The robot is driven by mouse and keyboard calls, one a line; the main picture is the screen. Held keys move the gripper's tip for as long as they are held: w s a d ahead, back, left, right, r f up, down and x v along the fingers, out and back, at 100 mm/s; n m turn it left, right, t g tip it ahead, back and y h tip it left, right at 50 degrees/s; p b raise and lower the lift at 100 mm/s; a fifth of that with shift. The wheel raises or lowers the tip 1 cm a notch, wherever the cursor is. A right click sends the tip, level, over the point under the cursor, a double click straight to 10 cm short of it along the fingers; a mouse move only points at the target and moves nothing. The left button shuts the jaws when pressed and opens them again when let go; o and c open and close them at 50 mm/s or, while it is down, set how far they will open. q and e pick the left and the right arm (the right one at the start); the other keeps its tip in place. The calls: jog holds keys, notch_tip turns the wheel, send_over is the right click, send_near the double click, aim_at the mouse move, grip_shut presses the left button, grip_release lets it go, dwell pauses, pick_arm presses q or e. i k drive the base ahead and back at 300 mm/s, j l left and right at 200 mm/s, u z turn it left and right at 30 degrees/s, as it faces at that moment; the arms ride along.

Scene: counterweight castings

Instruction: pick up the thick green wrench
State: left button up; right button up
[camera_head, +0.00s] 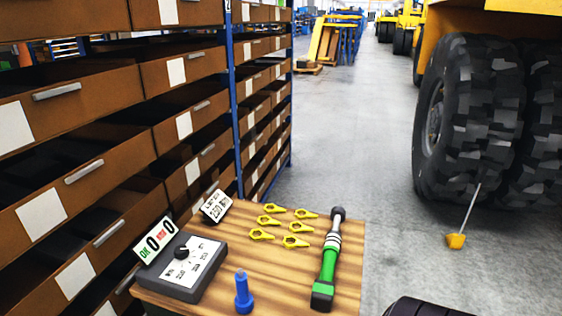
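The thick green wrench (329,262) lies on the right side of the wooden tabletop (213,290). Its green handle has a dark end cap towards me, and its silver and dark shaft points away to a round black head. The whole wrench shows, with nothing covering it. Neither of my grippers is in view.
A grey dial box (152,277) with display signs stands left on the tabletop. A blue bolt-shaped piece (243,293) stands at the front, and several yellow pointers (262,235) lie left of the wrench. Drawer shelves (100,150) rise at left; a large tyre (470,120) stands right.

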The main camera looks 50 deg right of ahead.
aim_at(321, 297)
jog(key=z, duration=2)
